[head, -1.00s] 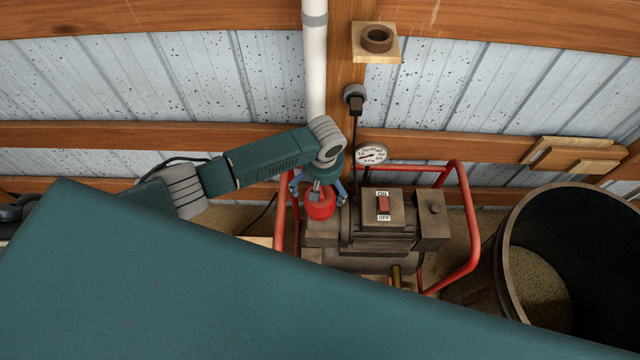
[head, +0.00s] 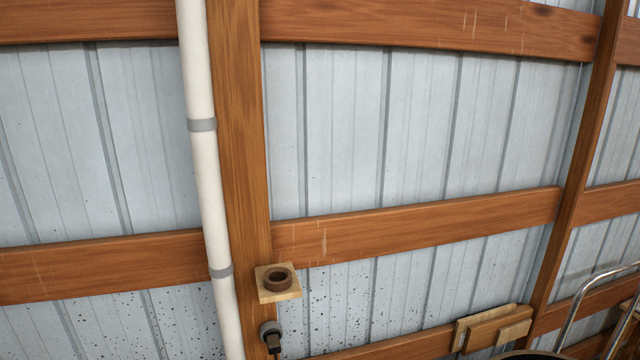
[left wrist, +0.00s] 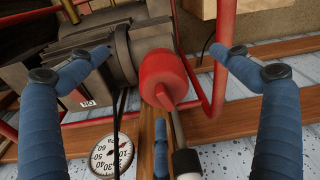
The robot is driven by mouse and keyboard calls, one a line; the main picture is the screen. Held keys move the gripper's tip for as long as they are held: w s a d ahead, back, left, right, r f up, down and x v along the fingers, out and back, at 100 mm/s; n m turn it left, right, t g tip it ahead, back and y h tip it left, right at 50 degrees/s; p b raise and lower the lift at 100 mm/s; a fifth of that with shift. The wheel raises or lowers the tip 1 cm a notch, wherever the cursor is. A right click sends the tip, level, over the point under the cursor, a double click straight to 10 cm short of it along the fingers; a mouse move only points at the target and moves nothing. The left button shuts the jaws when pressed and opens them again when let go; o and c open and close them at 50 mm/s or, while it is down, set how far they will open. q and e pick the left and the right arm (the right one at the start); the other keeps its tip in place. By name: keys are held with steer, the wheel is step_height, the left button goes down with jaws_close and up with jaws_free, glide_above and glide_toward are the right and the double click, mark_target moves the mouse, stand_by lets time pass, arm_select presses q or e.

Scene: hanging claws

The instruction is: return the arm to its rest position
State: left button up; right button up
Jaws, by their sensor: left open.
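My left gripper (left wrist: 160,52) shows in the left wrist view, with its blue padded fingers spread apart, open. A red rounded part (left wrist: 163,78) with a grey and black stem lies between the fingers in the picture. I see no finger closed on it, and cannot tell how far it is from them. The compressor (left wrist: 105,50) is behind and to the left of the red part. In the head view neither arm nor gripper shows. My right gripper is in no view.
A pressure gauge (left wrist: 108,150) and the compressor's red tube frame (left wrist: 222,75) are close around the left gripper. The head view shows a metal wall with wooden beams, a white pipe (head: 204,160), a ring on a small wooden block (head: 278,282), and stacked boards (head: 492,328).

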arm_select(q)
steer(key=s+d+r+m+h, duration=0.35)
steer(key=s+d+m, duration=0.25)
steer(key=s+d, duration=0.5)
steer(key=s+a+r+m+t+y, duration=0.1)
steer(key=s+a+r+m, duration=0.1)
steer(key=s+a+r, duration=0.35)
steer(key=s+a+r+m+t+y, duration=0.1)
steer(key=s+a+r+y, duration=0.15)
steer(key=s+a, duration=0.65)
step_height(320, 180, down, 31)
steer(key=a+g+h+b, duration=0.1)
steer(key=a+b, duration=0.1)
steer(key=b, duration=0.4)
steer(key=s+a+f+b, duration=0.1)
steer(key=s+f+b, duration=0.1)
steer(key=s+f, duration=0.6)
steer(key=s+a+f+g+b, duration=0.1)
steer(key=s+a+f+b, duration=0.1)
steer(key=s+f, duration=0.7)
step_height(320, 180, down, 4)
steer(key=shift+f+m+b, duration=0.1)
steer(key=shift+m+b, duration=0.2)
steer(key=shift+b, duration=0.2)
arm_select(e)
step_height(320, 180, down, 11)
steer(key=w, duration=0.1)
